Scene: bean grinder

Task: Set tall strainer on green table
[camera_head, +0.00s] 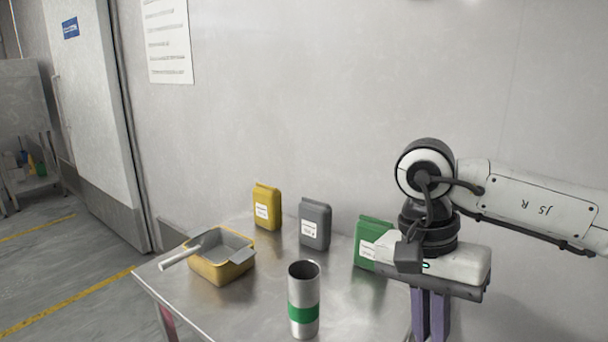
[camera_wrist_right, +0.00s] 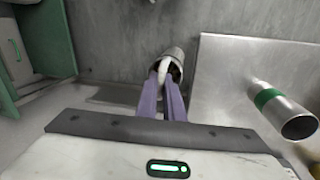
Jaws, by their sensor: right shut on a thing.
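My right gripper (camera_head: 430,315) points down at the right edge of the metal table in the head view. Its purple fingers (camera_wrist_right: 168,97) are shut on a round metal vessel with a pale curved handle, which I take for the tall strainer (camera_wrist_right: 178,54). The fingers close at the handle, and the vessel shows beyond the fingertips in the wrist view. It is out of sight in the head view. A green piece of furniture (camera_wrist_right: 46,36), possibly the green table, stands at the upper left of the wrist view. My left gripper is not in view.
On the metal table (camera_head: 225,312) stand a steel cylinder with a green band (camera_head: 304,312), a yellow box with a handle (camera_head: 222,272), and yellow (camera_head: 267,207), grey (camera_head: 315,225) and green (camera_head: 370,243) bags.

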